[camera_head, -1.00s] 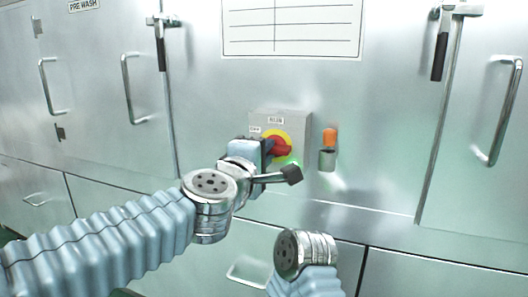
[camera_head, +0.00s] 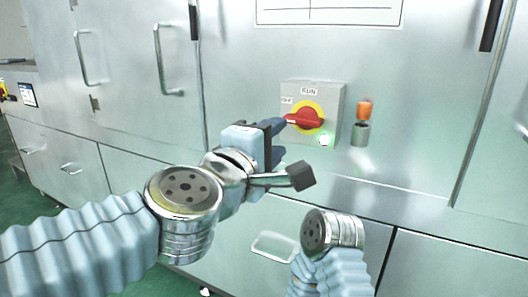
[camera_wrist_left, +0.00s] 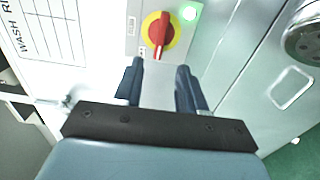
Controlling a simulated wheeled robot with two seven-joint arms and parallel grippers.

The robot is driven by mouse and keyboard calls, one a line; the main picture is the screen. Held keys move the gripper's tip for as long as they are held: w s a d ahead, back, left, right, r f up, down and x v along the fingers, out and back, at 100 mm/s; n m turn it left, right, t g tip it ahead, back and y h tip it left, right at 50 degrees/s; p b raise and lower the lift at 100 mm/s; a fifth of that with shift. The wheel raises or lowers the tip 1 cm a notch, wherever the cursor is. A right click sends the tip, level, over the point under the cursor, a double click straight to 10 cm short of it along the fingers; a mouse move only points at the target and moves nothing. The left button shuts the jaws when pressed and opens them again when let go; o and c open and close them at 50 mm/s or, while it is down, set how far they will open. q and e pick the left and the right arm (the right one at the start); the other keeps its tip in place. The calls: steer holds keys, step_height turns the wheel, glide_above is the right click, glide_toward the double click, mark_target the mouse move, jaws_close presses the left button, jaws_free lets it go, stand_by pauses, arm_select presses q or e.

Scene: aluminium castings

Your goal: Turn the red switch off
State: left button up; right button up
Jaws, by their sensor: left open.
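The red switch (camera_head: 305,120) is a rotary knob on a yellow disc, on a grey box (camera_head: 334,97) fixed to the steel front. Its handle lies nearly level in the head view, its pale-marked end to the left, near the OFF label (camera_head: 287,100). RUN is printed above the disc. A green lamp (camera_head: 325,140) glows below right. My left gripper (camera_head: 279,137) is open and empty, just left of and below the knob. In the left wrist view the knob (camera_wrist_left: 158,32) shows beyond the open fingers (camera_wrist_left: 161,72), apart from them. My right gripper is out of view.
An orange-topped lamp (camera_head: 363,110) stands out right of the box. A drawer handle (camera_head: 274,248) is below, and door handles (camera_head: 168,60) are at left. My right arm's joint is low in the middle. The panel right of the lamp is mostly clear.

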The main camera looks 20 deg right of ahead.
arm_select(q)
steer(key=shift+v, duration=1.9)
steer(key=w+a+f+m+g+y, duration=0.1)
steer(key=w+a+f+y, duration=0.1)
steer(key=w+f, duration=0.5)
steer(key=w+a+f+y, duration=0.2)
steer(key=a+f, duration=0.1)
steer(key=f, duration=0.9)
steer(key=w+a+f+m+g+y, duration=0.1)
steer(key=w+a+f+y, duration=0.1)
steer(key=w+f, duration=0.5)
steer(key=s+a+f+g+y, duration=0.1)
steer(key=a+f, duration=0.2)
steer(key=f, duration=0.4)
steer(key=s+a+f+g+y, duration=0.1)
steer(key=a+f, duration=0.2)
steer(key=f, duration=0.5)
steer(key=s+a+f+m+g+y, duration=0.15)
steer(key=s+a+f, duration=0.3)
steer(key=f, duration=0.45)
steer(key=s+a+f+m+g, duration=0.1)
steer(key=s+a+f+g, duration=0.15)
steer(key=a+f, duration=0.45)
steer(key=s+a+f+m+g, duration=0.2)
steer(key=s+a+f+g, duration=0.1)
steer(key=s+f, duration=0.8)
steer(key=s, duration=0.2)
steer(key=shift+s, duration=0.25)
